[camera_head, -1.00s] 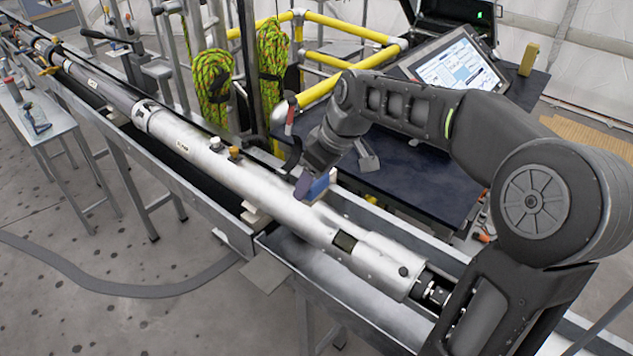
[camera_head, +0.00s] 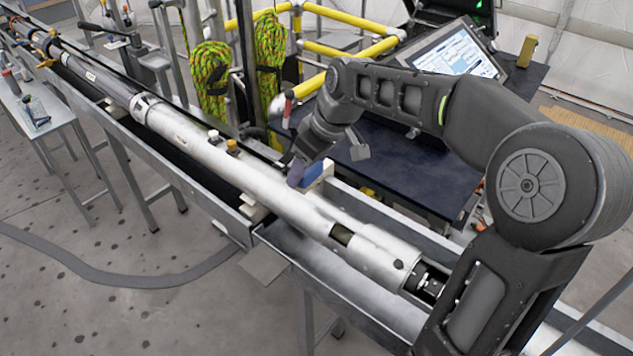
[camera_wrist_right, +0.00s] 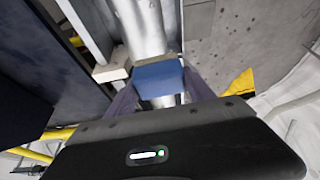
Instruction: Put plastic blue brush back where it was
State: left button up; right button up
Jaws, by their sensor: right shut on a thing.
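The blue brush (camera_head: 317,177) shows as a small blue block at the tip of my right gripper (camera_head: 299,177), partly hidden by it in the head view. In the right wrist view, the brush (camera_wrist_right: 158,75) sits between the two purple fingers of my right gripper (camera_wrist_right: 160,88), which is shut on it. The brush is over the long silver tube (camera_head: 235,176), near the joint of the trough; I cannot tell whether it touches the tube. My left gripper is out of view.
The tube lies in a long metal trough (camera_head: 290,274). A dark table (camera_head: 408,184) with a monitor (camera_head: 455,62) stands behind my right arm. Green ropes (camera_head: 211,84) hang behind the tube. A small metal table (camera_head: 42,135) with tools stands at far left.

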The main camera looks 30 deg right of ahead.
pick_arm(q)
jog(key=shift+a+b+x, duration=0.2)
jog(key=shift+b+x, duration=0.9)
jog(key=shift+b, duration=0.05)
pick_arm(e)
jog(key=w+a+f+m, duration=0.2)
jog(key=w+a+f, duration=0.1)
jog(key=a, duration=0.3)
jog(key=w+a+f+m+h, duration=0.1)
jog(key=w+a+f, duration=0.2)
jog(key=a+f, duration=0.3)
jog(key=shift+w+a+f+m, duration=0.3)
jog(key=shift+a+m, duration=0.1)
jog(key=shift+a, duration=0.15)
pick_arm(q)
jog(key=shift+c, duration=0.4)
